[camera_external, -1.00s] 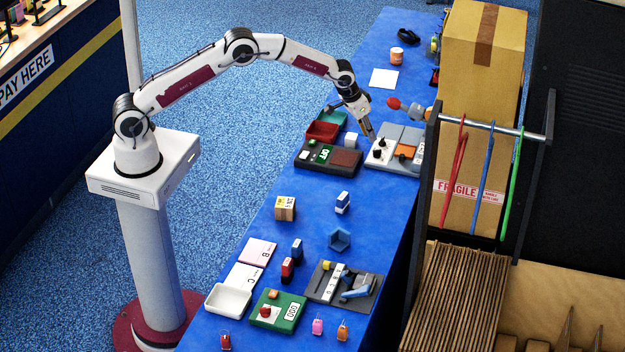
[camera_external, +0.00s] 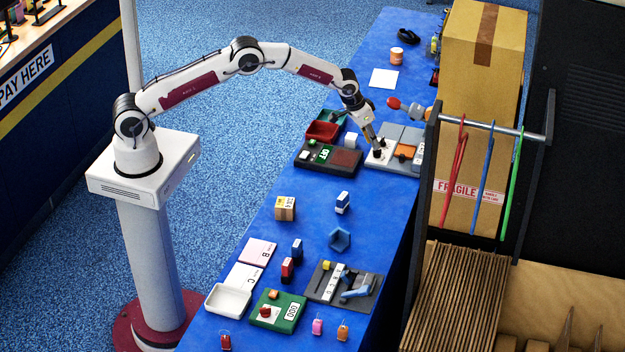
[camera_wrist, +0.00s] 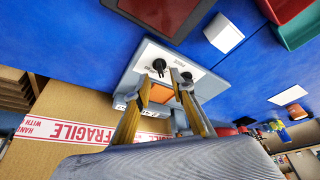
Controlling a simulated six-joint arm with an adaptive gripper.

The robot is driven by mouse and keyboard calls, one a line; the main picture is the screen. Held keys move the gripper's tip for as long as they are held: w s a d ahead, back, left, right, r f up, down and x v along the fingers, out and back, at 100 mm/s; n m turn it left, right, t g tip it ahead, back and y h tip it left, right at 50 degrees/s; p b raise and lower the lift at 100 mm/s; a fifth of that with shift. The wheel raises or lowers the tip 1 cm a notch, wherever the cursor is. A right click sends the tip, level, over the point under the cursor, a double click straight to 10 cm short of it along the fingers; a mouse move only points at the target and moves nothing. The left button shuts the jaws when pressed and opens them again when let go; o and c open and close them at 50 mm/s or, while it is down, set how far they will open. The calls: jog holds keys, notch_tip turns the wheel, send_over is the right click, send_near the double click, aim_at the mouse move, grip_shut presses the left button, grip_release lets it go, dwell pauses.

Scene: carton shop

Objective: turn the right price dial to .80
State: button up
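A pale grey device with a white panel (camera_external: 371,161) stands on the blue table. Two black dials sit on the panel: one dial (camera_wrist: 159,65) and another dial (camera_wrist: 187,75) in the wrist view. They are small in the outside view, close under my gripper (camera_external: 374,143). In the wrist view my gripper (camera_wrist: 167,89) has its two fingers apart with nothing held between them. The fingertips point at the panel near the dials; I cannot tell whether they touch. The price marks are too small to read.
A dark device with a green display (camera_external: 323,152) stands left of the dial device. A red tray (camera_external: 323,131), a white block (camera_external: 351,139) and a red-tipped item (camera_external: 394,103) are nearby. A tall carton (camera_external: 484,75) and a hanger rail (camera_external: 490,128) stand to the right.

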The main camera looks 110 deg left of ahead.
aim_at(377, 153)
jog(key=shift+x, duration=2)
grip_shut()
